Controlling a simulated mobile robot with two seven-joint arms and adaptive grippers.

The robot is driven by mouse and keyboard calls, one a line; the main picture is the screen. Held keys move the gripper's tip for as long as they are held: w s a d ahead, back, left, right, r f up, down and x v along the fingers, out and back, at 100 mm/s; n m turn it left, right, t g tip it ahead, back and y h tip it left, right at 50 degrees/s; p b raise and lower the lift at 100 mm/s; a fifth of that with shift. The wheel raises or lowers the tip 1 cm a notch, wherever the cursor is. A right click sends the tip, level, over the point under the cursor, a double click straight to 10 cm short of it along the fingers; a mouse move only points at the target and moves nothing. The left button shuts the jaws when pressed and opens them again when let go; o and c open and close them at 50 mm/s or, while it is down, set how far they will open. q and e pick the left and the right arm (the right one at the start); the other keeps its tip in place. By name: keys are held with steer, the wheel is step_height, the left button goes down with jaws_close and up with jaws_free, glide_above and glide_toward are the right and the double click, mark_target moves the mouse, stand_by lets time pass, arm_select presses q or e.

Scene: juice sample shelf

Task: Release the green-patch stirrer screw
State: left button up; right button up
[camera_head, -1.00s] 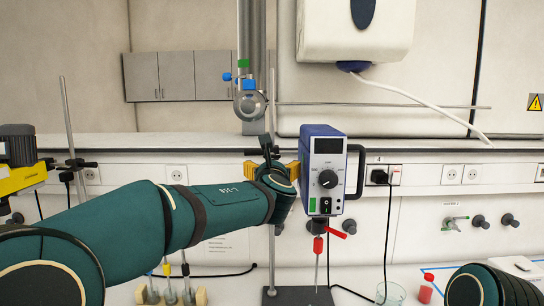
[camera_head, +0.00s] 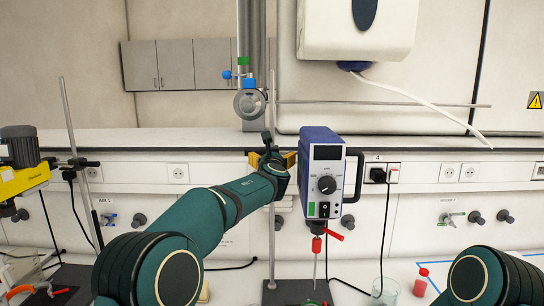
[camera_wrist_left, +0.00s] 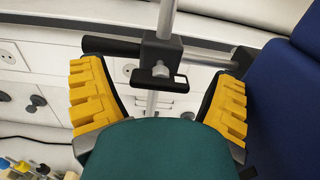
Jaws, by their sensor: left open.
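The green-patch stirrer (camera_head: 325,172) is a blue box with a white front, a dial and a green patch (camera_head: 311,209). It hangs beside a vertical metal rod (camera_head: 272,100). My left gripper (camera_head: 270,158) is at the rod, just left of the box. In the left wrist view its yellow fingers (camera_wrist_left: 157,82) are apart. A black clamp (camera_wrist_left: 160,48) on the rod, with a dark flat-handled screw (camera_wrist_left: 160,76), shows between them. Neither finger visibly touches the screw. My right gripper is out of view.
A red stirrer chuck (camera_head: 317,243) hangs below the box above the stand base (camera_head: 300,292). A glass beaker (camera_head: 386,290) and a red-capped bottle (camera_head: 421,282) stand at right. A yellow stirrer (camera_head: 22,178) is at far left. A wall dispenser (camera_head: 355,30) hangs above.

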arm_select(q)
steer(key=c, duration=1.2)
steer(key=n+b, duration=0.3)
steer(key=shift+f+n, duration=0.15)
steer(key=shift+n, duration=0.15)
steer(key=n+b, duration=0.3)
steer(key=n, duration=0.1)
steer(key=shift+n, duration=0.3)
steer(key=shift+c, duration=0.2)
steer(key=n+b, duration=0.2)
steer(key=n, duration=0.3)
steer(key=shift+n+b, duration=0.95)
steer(key=shift+n, duration=1.45)
steer(key=shift+r, duration=0.2)
